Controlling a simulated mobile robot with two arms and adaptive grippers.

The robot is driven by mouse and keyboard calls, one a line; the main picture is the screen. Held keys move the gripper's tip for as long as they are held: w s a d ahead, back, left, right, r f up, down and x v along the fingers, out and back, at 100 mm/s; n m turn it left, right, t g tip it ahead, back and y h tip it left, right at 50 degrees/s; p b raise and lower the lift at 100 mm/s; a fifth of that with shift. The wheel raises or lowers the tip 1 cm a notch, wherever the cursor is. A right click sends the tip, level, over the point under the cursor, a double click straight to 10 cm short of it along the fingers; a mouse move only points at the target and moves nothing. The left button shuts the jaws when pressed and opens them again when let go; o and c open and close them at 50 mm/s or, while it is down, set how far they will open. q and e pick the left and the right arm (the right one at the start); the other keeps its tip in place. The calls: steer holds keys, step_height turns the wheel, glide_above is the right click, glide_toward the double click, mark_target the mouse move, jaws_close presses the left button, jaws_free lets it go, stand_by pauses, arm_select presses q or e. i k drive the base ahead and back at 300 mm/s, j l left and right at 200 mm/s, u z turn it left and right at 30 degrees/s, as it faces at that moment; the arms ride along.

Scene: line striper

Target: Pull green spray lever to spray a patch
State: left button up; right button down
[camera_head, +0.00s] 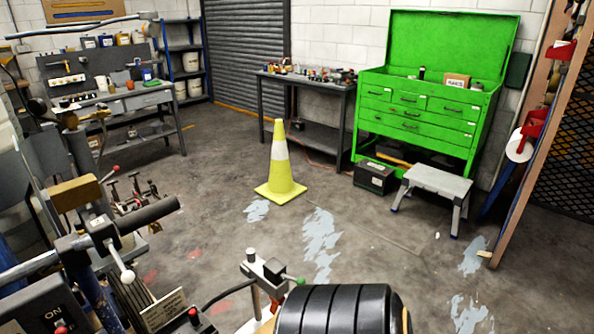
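The line striper fills the lower left, with a handlebar and black grip (150,214) pointing right. A small green-tipped lever (294,280) sticks out to the right of a dark block (264,272) at the lower middle; it appears to be the green spray lever. A large black ribbed cylinder (335,310) is just below and right of it, cut off by the bottom edge. Pale grey-white paint patches (321,240) lie on the concrete floor ahead. Neither of my grippers can be made out in this view.
A yellow cone (280,165) stands on the floor ahead. A green tool cabinet (420,125), a grey step stool (435,186) and a black box (375,177) are at the right. Workbenches stand at the back and left. The middle floor is mostly open.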

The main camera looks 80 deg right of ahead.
mark_target(299, 280)
steer(key=z, duration=2.35)
steer(key=k+j+z, duration=0.35)
steer(key=k+j, duration=0.2)
steer(key=i, duration=0.4)
